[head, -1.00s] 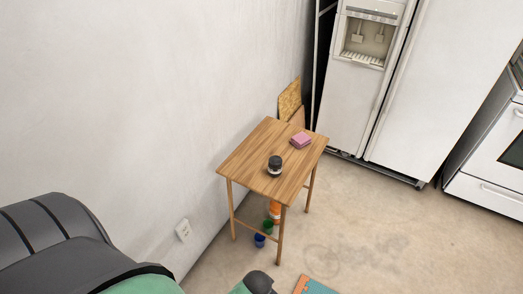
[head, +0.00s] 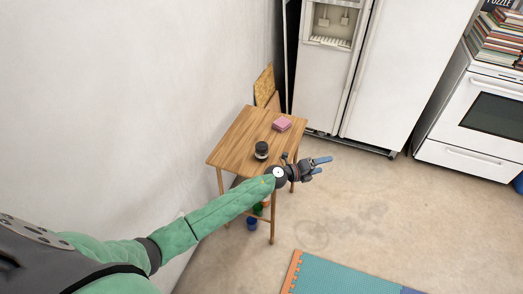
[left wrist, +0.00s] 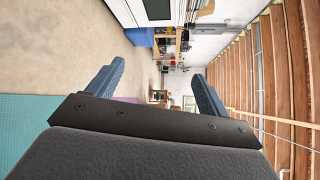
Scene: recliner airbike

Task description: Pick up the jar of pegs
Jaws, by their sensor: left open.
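A small jar (head: 261,150) with a dark lid stands upright on the small wooden table (head: 232,148), near its front right part. What is inside it is too small to make out. My left gripper (head: 322,165) is open and empty, to the right of the table, with its blue fingers pointing right, away from the jar. Its fingers also show spread in the left wrist view (left wrist: 155,88), with nothing between them; the jar is not in that view. My right gripper is not in view.
A pink stack (head: 282,124) lies on the table behind the jar. Blue and green cups (head: 252,223) stand under the table. A white wall is on the left, a white fridge (head: 325,75) behind. A foam mat (head: 340,275) lies on the open floor.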

